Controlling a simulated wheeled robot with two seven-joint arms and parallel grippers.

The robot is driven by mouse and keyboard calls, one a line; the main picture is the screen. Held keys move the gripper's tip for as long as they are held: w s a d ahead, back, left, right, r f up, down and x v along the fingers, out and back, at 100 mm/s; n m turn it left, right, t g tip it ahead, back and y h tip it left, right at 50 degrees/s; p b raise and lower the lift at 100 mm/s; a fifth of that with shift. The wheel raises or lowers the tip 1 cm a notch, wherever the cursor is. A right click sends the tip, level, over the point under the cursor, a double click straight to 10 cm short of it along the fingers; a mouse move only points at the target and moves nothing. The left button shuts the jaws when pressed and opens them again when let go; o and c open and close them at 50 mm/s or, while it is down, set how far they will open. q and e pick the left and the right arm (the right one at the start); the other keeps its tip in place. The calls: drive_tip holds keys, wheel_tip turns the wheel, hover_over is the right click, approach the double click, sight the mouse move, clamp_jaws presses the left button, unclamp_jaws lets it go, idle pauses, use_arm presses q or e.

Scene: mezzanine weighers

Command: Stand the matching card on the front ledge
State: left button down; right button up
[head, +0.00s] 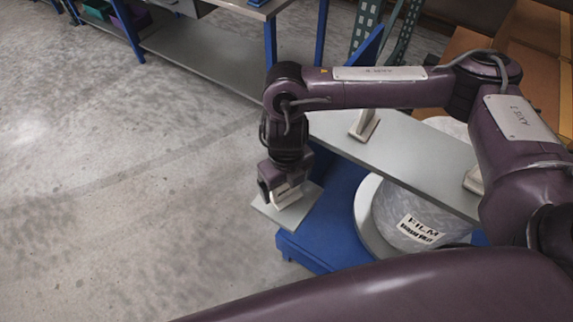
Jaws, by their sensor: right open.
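My right gripper (284,195) points down at the near left end of the blue stand. It is open, just above a small light-grey ledge (297,216). A pale block-like thing (289,196) shows between and behind its dark fingers. I cannot tell if it is the card or touches the fingers. No card face can be read. My left gripper is out of view.
A blue stand (318,246) carries a grey shelf (400,160) with two pale holders (364,125) (474,180). A wrapped roll labelled FILM (410,215) sits below. A blue-legged bench (200,55) stands behind. Cardboard (480,40) lies at upper right. The left floor is clear.

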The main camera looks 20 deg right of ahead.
wheel_tip(320, 180, up, 10)
drive_tip(key=shift+r+p, duration=0.15)
drive_tip(key=shift+p, duration=0.55)
